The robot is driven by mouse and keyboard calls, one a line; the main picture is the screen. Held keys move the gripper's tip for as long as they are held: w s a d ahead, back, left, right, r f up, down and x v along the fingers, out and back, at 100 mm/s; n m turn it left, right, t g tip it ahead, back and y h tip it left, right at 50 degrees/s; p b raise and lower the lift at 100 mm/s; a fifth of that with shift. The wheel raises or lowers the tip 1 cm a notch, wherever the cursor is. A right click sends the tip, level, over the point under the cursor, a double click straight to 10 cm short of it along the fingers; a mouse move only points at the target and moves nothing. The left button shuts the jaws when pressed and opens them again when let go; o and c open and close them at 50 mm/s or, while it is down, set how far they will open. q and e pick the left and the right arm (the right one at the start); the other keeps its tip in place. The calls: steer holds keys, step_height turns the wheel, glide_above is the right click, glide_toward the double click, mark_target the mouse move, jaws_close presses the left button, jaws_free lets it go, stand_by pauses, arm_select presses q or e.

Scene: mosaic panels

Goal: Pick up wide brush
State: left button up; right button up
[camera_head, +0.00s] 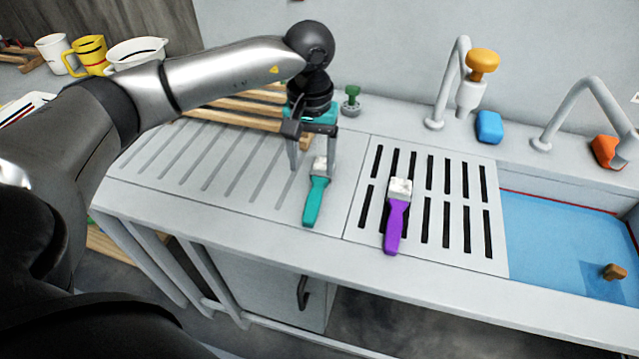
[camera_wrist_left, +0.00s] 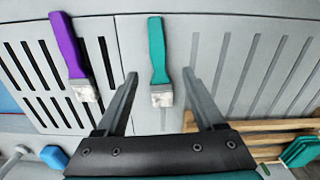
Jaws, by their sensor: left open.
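A teal-handled brush (camera_head: 315,197) with pale bristles lies on the grey counter, left of the slotted drain panel. A purple-handled brush (camera_head: 396,220) with pale bristles lies on the slotted panel to its right. I cannot tell for certain which one is the wide brush. My left gripper (camera_head: 314,168) is open and empty above the bristle end of the teal brush. In the left wrist view the teal brush (camera_wrist_left: 157,55) shows between and beyond the two open fingers (camera_wrist_left: 160,85), and the purple brush (camera_wrist_left: 70,50) lies off to the left. My right gripper is not in view.
A wooden rack (camera_head: 240,110) stands behind the left gripper. Taps (camera_head: 440,100), a blue sponge (camera_head: 489,127) and a small green object (camera_head: 351,100) stand along the back. A blue-bottomed basin (camera_head: 560,240) is at right. The ribbed counter (camera_head: 200,165) at left is clear.

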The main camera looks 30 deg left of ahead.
mark_target(314, 198)
arm_select(q)
step_height(314, 198, down, 3)
steer(key=shift+f, duration=0.95)
step_height(314, 198, down, 4)
steer(key=shift+d+f, duration=0.15)
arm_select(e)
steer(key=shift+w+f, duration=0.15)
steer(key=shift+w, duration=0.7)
arm_select(q)
jaws_close()
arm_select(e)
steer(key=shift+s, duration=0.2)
